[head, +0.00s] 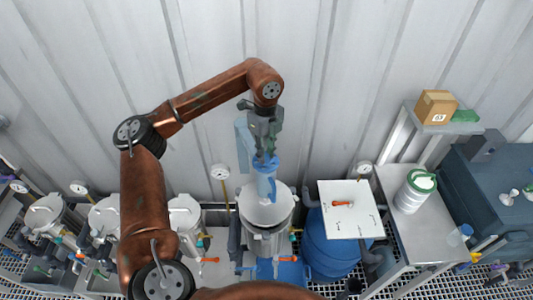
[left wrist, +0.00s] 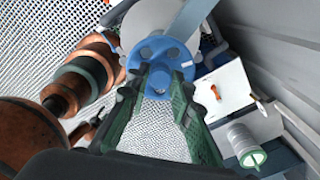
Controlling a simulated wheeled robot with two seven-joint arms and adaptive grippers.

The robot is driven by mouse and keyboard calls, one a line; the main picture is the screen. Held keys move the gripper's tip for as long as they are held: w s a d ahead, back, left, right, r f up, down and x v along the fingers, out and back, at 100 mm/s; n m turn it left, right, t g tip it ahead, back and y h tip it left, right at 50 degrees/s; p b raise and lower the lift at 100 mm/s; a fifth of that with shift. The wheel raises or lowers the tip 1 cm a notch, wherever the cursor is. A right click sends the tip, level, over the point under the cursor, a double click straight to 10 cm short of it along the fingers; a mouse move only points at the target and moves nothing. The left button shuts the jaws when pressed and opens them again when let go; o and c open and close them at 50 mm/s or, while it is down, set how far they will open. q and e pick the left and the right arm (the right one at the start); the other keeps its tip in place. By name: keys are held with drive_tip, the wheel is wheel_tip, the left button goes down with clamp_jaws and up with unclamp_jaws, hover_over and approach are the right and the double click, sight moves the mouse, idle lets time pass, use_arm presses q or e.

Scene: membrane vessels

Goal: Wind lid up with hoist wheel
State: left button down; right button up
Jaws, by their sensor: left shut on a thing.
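My left gripper (head: 264,152) reaches down from above and is shut on the blue hoist wheel (left wrist: 158,58). In the left wrist view its green-padded fingers (left wrist: 160,82) meet the near side of the wheel's rim. The blue hoist (head: 242,135) rises behind the gripper, with a blue part (head: 265,186) just above the lid. The round grey lid (head: 280,212) is over the metal vessel (head: 268,243); I cannot tell whether a gap lies between them. It shows partly behind the wheel in the left wrist view (left wrist: 140,25). My right gripper is not in view.
Smaller lidded vessels (head: 185,213) stand to the left. A blue barrel (head: 330,252) and a white board with an orange handle (head: 352,212) are close on the right. A bench (head: 415,225) holds a white canister (head: 414,192). A corrugated wall stands behind.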

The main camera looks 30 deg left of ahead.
sight(266, 155)
use_arm(q)
drive_tip(key=shift+a+r+n, duration=0.1)
drive_tip(key=shift+r+n, duration=0.05)
drive_tip(key=shift+n, duration=0.25)
drive_tip(key=c, duration=1.7)
unclamp_jaws()
wheel_tip(266, 155, up, 12)
drive_tip(key=shift+f, duration=0.1)
